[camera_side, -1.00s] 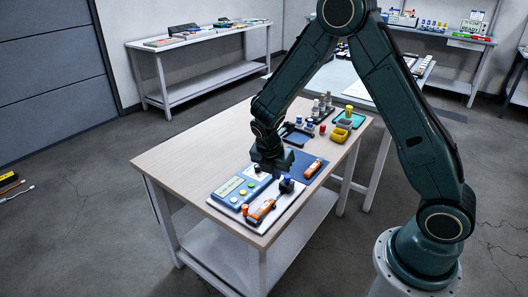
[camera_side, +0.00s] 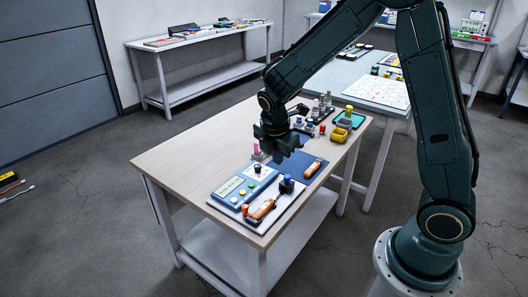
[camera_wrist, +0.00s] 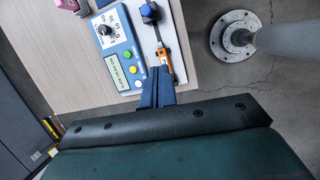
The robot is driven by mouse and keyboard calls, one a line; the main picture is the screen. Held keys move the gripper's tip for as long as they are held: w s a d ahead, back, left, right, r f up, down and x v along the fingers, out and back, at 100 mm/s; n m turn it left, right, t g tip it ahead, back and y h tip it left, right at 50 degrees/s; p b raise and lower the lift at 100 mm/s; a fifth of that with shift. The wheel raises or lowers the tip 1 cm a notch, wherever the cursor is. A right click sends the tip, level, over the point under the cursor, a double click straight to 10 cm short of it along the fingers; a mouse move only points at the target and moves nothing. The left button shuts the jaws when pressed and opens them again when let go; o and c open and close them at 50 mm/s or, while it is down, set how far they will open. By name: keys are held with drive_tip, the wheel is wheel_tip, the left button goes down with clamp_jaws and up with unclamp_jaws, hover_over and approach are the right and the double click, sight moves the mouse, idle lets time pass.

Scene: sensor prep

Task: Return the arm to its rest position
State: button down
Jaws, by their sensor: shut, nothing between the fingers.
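My gripper (camera_side: 279,156) is shut and empty, above the work table (camera_side: 175,152) near its blue mat (camera_side: 290,170). In the wrist view its blue fingers (camera_wrist: 157,88) are together at the lower middle, with nothing between them. A blue meter (camera_side: 243,187) with a screen, coloured buttons and a black knob lies at the table's near side; it also shows in the wrist view (camera_wrist: 118,58). An orange-handled tool (camera_side: 262,210) lies beside the meter, next to a dark blue-topped piece (camera_side: 287,185).
A second orange tool (camera_side: 314,168) lies on the blue mat. A pink item (camera_side: 257,149) stands behind the meter. Small bottles (camera_side: 320,106) and a yellow container (camera_side: 341,132) stand toward the back right. The table's left part is bare.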

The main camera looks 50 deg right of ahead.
drive_tip(key=s+a+r+m+t+y, duration=0.25)
drive_tip(key=s+r+m, duration=0.55)
drive_tip(key=r, duration=0.4)
drive_tip(key=s+a+r+m+t, duration=0.1)
drive_tip(key=s+a+r+m, duration=0.1)
drive_tip(key=s+m, duration=0.2)
drive_tip(key=s+a+r+m+t, duration=0.1)
drive_tip(key=s+a+r+m, duration=0.1)
drive_tip(key=s, duration=0.7)
drive_tip(key=r+m+y, duration=0.1)
drive_tip(key=m, duration=0.1)
drive_tip(key=shift+s+m, duration=0.2)
drive_tip(key=shift+m, duration=0.2)
